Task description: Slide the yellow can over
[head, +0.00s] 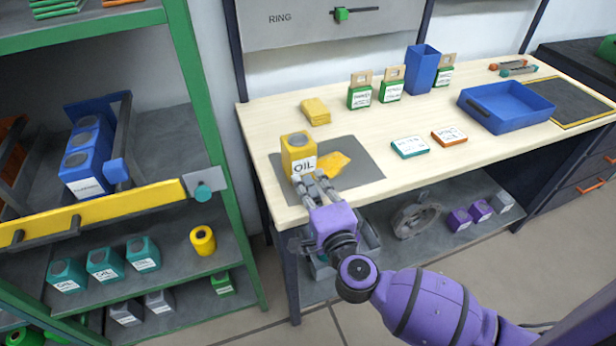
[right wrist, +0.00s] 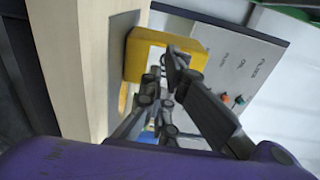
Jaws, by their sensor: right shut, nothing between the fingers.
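The yellow can (head: 298,150), labelled OIL, stands upright on the workbench at the back left part of a dark grey mat (head: 364,181). A yellow puddle or cloth-like patch (head: 334,164) lies on the mat just right of it. My right gripper (head: 314,182) is shut and empty, with its fingers at the front of the can; I cannot tell whether they touch it. In the right wrist view the can (right wrist: 139,58) is just beyond the fingers (right wrist: 165,78). My left gripper is not in view.
Green containers (head: 360,94), a blue bin (head: 422,69), two small cards (head: 410,147) and a blue tray (head: 506,106) stand further right. A green shelf rack (head: 208,130) is at the left.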

